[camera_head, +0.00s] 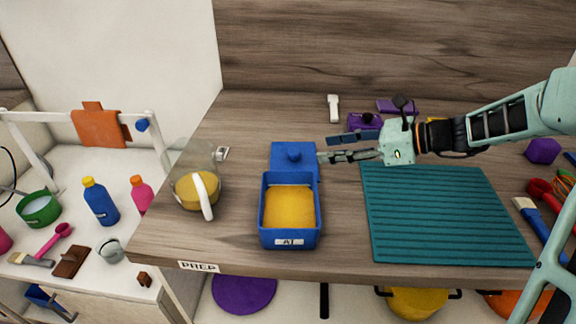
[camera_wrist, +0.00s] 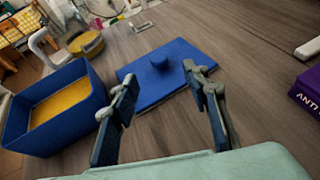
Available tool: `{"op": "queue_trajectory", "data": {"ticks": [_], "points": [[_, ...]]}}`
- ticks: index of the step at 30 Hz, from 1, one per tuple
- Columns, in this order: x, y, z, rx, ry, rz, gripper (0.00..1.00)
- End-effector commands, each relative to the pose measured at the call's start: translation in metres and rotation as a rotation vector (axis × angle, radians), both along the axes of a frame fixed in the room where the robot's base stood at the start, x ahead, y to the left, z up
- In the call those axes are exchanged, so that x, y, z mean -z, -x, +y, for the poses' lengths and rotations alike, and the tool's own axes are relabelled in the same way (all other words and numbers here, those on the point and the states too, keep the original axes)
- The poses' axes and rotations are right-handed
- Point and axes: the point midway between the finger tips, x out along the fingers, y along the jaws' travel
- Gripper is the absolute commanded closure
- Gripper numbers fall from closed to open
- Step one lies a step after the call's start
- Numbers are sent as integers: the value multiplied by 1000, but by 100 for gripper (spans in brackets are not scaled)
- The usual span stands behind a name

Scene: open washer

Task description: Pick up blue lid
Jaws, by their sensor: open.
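The blue lid (camera_head: 281,152) lies on the wooden table just behind the blue box (camera_head: 264,215), its small round knob (camera_head: 293,154) facing up. In the wrist view the lid (camera_wrist: 152,88) lies ahead of my fingers, with the knob (camera_wrist: 159,60) near its far part. My gripper (camera_head: 322,148) is to the right of the lid in the head view, its fingers pointing left toward it. In the wrist view my gripper (camera_wrist: 164,90) is open and empty, the fingers spread with the lid seen between and beyond them. The box (camera_wrist: 85,103) is open and holds yellow contents.
A glass jug (camera_head: 183,185) with a white handle stands left of the box. A teal ribbed mat (camera_head: 440,215) covers the table's right part. A white item (camera_head: 333,108) and purple boxes (camera_head: 395,106) lie at the back. Bare table lies behind the lid.

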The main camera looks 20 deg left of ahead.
Motion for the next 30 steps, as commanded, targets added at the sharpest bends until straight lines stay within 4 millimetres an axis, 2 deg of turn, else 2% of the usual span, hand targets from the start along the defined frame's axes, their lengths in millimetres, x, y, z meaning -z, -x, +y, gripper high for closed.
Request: {"op": "queue_trajectory", "data": {"ticks": [7, 17, 24, 30], "points": [[14, -2, 36, -2, -10, 6, 57], [23, -2, 59, -2, -7, 3, 57], [36, -2, 92, -2, -7, 3, 57], [37, -3, 98, 1, -5, 2, 57]]}}
